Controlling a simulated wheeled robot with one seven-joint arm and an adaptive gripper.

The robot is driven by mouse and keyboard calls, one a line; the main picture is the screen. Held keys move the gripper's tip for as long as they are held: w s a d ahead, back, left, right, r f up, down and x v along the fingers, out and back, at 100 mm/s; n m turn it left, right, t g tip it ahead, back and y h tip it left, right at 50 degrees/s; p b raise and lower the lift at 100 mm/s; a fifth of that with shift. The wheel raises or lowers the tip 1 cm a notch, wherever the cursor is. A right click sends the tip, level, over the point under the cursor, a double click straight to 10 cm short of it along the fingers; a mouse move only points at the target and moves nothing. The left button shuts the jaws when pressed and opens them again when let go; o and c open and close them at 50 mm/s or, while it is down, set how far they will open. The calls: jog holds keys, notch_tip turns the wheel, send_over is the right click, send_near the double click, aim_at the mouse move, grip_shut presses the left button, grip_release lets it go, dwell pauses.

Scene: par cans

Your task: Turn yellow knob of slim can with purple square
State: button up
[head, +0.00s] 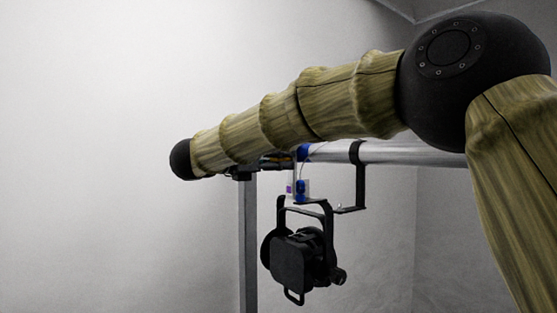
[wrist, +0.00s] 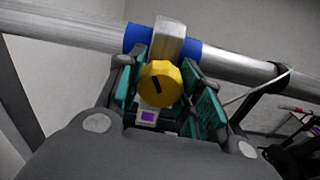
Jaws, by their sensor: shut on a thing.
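A small purple square (wrist: 148,116) on a pale plate shows just below the knob. The purple square also shows in the head view (head: 290,189), below the rail and beside a blue part. A grey clamp (wrist: 168,40) with blue sides grips the rail above the knob. The slim can's body cannot be clearly made out. The knob is hidden in the head view.
A silver rail (head: 425,154) runs behind my arm. A black can lamp (head: 295,258) hangs below it, with a black bracket (head: 360,180) to the right. A grey post (head: 248,245) stands at left. In the wrist view, a thin cable and black hook (wrist: 262,88) lie right of the fingers.

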jog(key=shift+f+b, duration=0.3)
jog(key=shift+b, duration=0.7)
jog(key=m+b, duration=0.2)
jog(key=b, duration=0.5)
jog(key=shift+b, duration=0.3)
jog(key=shift+r+m+b, duration=0.15)
jog(key=shift+m+b, duration=0.35)
jog(key=shift+b, duration=0.35)
jog(key=o, duration=1)
jog(key=shift+r, duration=0.1)
jog(key=shift+o, duration=0.2)
jog(key=v, duration=1.2)
